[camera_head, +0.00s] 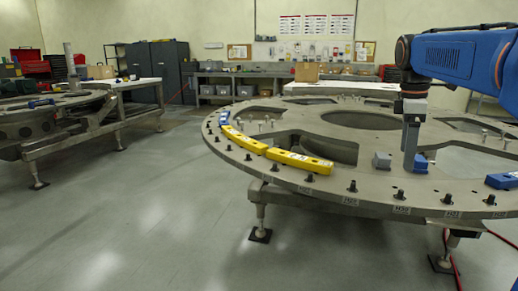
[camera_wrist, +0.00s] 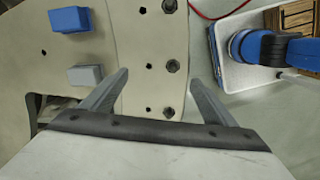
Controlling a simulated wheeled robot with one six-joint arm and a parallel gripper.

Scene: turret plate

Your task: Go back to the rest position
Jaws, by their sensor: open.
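My gripper (camera_head: 410,168) hangs pointing down over the near right part of the round metal turret plate (camera_head: 240,160). In the wrist view my gripper (camera_wrist: 160,78) has its two fingers spread wide, with nothing between them but the plate below. A small grey block (camera_head: 382,161) and a small blue block (camera_head: 421,163) stand on the plate close to the gripper. In the wrist view the grey block (camera_wrist: 84,75) and the blue block (camera_wrist: 75,19) lie left of the fingers, apart from them. My gripper partly hides the blue block in the head view.
Yellow curved pieces (camera_head: 300,162) and a blue piece (camera_head: 224,118) sit along the plate's left rim. Another blue piece (camera_head: 501,181) lies at its right. Several black pegs (camera_head: 352,187) stand up along the near rim. Red cables (camera_head: 456,262) run on the floor.

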